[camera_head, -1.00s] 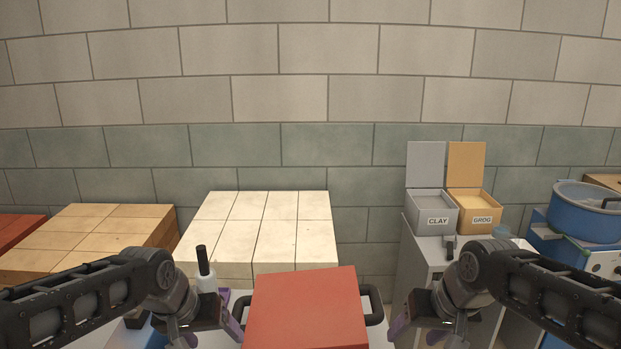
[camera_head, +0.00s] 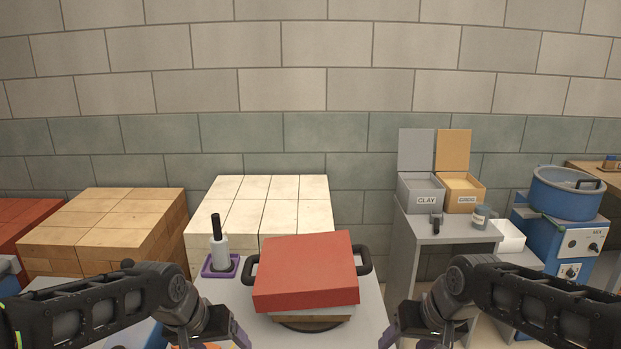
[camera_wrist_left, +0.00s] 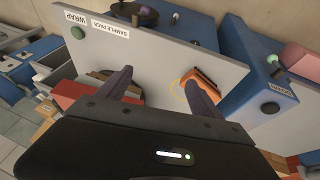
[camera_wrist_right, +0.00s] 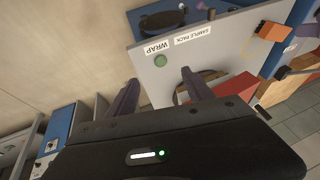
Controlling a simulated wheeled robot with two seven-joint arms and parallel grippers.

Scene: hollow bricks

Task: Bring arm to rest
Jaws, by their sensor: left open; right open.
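My left gripper (camera_head: 222,338) is low at the bottom of the head view, left of the red brick slab (camera_head: 310,272), empty and apart from it. My right gripper (camera_head: 412,340) is at the bottom, right of the slab, also empty and apart. In the left wrist view the left fingers (camera_wrist_left: 155,92) are spread with nothing between them. In the right wrist view the right fingers (camera_wrist_right: 160,88) are spread too. The slab lies slightly tilted on a round support with black handles (camera_head: 364,262) on a grey table (camera_head: 375,305). The lower parts of both grippers are cut off.
A bottle in a purple tray (camera_head: 220,266) stands left of the slab. Pale bricks (camera_head: 262,205) and tan bricks (camera_head: 110,225) are stacked behind and left. At right are a grey cabinet (camera_head: 440,238) with CLAY box (camera_head: 420,194) and yellow box (camera_head: 461,192), and a blue machine (camera_head: 566,240).

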